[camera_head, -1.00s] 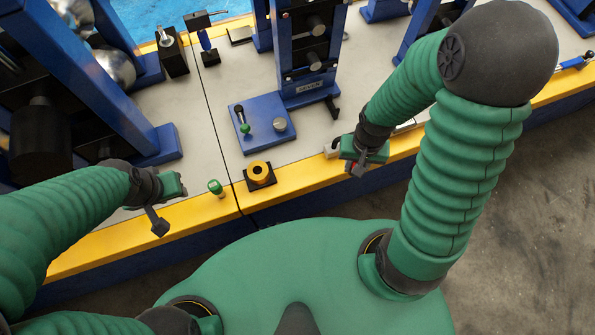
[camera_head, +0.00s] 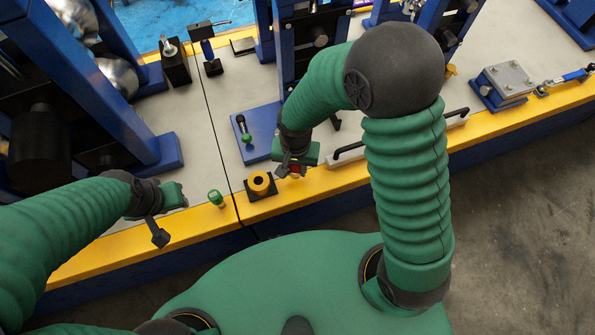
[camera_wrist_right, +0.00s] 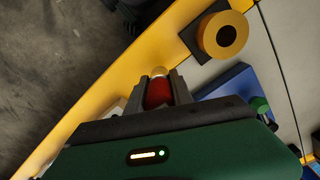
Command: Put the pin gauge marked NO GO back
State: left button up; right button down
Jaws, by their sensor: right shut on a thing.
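My right gripper (camera_head: 296,174) is shut on a red pin gauge (camera_wrist_right: 158,93), held between its two fingers with a pale rounded end showing. No NO GO marking is readable. In the right wrist view the fingers (camera_wrist_right: 159,82) are below the yellow ring (camera_wrist_right: 222,36) with a dark hole, on a black base. In the head view this ring (camera_head: 259,182) is just left of the right gripper, apart from it.
A blue plate (camera_head: 253,152) with a green-knobbed lever lies behind the ring. A pale bar with a black handle (camera_head: 349,150) is right of my right gripper. Blue frames stand behind. The yellow table edge (camera_head: 110,237) runs along the front.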

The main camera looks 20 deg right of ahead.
aim_at(297, 174)
jog(key=shift+s+d+f, duration=0.1)
jog(key=shift+f, duration=0.45)
jog(key=shift+s+d+f, duration=0.1)
jog(key=shift+f, duration=0.4)
jog(key=shift+w+f, duration=0.15)
jog(key=shift+f, duration=0.25)
jog(key=shift+f, duration=0.15)
jog(key=c, duration=1.1)
grip_release()
